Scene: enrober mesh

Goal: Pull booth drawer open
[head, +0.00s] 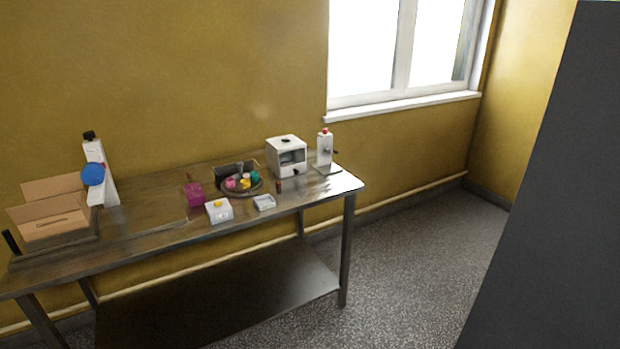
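The likely booth is a small white box-shaped unit (287,157) near the right end of the steel table. It has a dark opening in its front and a small dark knob low on the front face. Whether a drawer there is open or shut is too small to tell, but nothing visibly sticks out. My gripper is not in view.
The steel table (140,238) stands along the yellow wall. A dark panel (560,200) fills the right; speckled floor in front is clear.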

